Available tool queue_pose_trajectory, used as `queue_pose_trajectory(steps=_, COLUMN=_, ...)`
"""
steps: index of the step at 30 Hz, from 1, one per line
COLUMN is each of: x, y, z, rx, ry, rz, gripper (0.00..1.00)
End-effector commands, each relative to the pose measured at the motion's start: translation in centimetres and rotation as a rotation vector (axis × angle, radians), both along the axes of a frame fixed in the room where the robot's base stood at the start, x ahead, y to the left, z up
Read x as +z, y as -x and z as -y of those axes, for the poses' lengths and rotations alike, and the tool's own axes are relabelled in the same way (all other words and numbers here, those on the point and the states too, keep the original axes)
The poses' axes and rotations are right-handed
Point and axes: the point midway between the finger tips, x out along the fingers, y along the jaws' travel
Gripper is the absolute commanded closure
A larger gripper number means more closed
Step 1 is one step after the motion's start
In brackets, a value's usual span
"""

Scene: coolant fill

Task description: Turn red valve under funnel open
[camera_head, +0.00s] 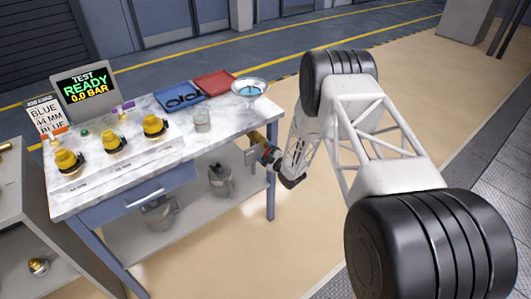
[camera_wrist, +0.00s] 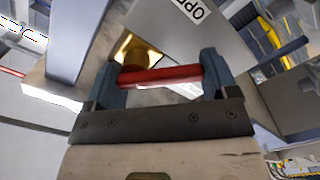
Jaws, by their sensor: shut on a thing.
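The red valve handle (camera_wrist: 162,76) is a red bar that spans between the two blue-grey fingers of my gripper (camera_wrist: 162,80) in the wrist view. The gripper is shut on it, with one finger at each end of the bar. A brass valve body (camera_wrist: 138,54) shows just behind the handle. In the head view my gripper (camera_head: 262,157) is at the right end of the bench, below the funnel (camera_head: 250,88), which holds blue liquid.
A grey plate (camera_wrist: 200,38) with lettering partly cut off, perhaps "OPEN", stands behind the valve. Metal cans stand on the lower shelf (camera_head: 190,225).

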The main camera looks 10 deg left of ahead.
Motion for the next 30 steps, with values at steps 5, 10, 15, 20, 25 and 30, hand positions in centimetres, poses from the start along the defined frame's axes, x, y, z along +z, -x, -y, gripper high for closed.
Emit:
queue_pose_trajectory(steps=5, x=-0.36, y=-0.13, z=0.20, rx=0.001, ry=0.117, rz=0.116, gripper=0.44)
queue_pose_trajectory(steps=10, x=-0.62, y=-0.32, z=0.40, rx=0.001, ry=0.231, rz=0.230, gripper=0.44)
queue_pose_trajectory(steps=15, x=-0.74, y=-0.55, z=0.62, rx=0.001, ry=0.337, rz=0.337, gripper=0.44)
queue_pose_trajectory(steps=20, x=-0.83, y=-0.73, z=0.80, rx=0.001, ry=0.417, rz=0.418, gripper=0.44)
queue_pose_trajectory(steps=25, x=-0.93, y=-0.85, z=0.94, rx=0.001, ry=0.476, rz=0.475, gripper=0.44)
queue_pose_trajectory(steps=30, x=-0.95, y=-0.92, z=1.00, rx=0.001, ry=0.503, rz=0.502, gripper=0.44)
